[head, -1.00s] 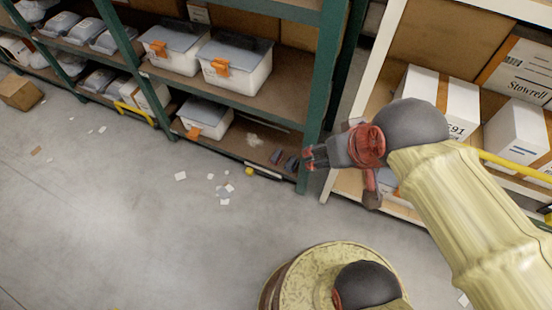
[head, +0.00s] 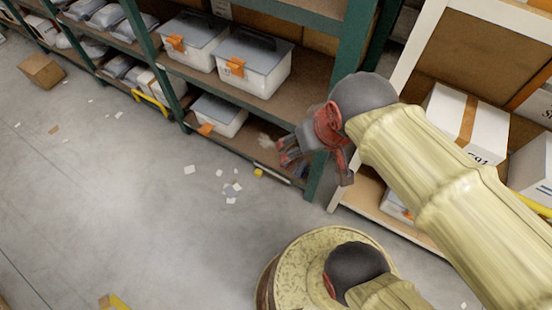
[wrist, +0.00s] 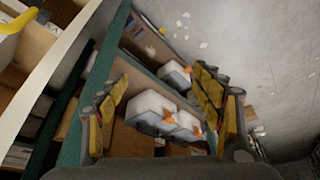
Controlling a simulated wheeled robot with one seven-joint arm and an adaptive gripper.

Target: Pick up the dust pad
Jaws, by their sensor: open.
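My gripper (head: 285,150) is open, in front of the right end of the green rack's bottom shelf (head: 238,150). Its two spread fingers also show in the wrist view (wrist: 160,78), with nothing between them that I can see held. I cannot make out the dust pad for sure. Small dark items on the bottom shelf, seen in the earlier head view, are now mostly hidden behind my gripper. A pale dusty patch (head: 266,140) lies on that shelf just left of my fingers.
Paper scraps (head: 231,190) and a small yellow thing (head: 258,172) lie on otherwise open floor.

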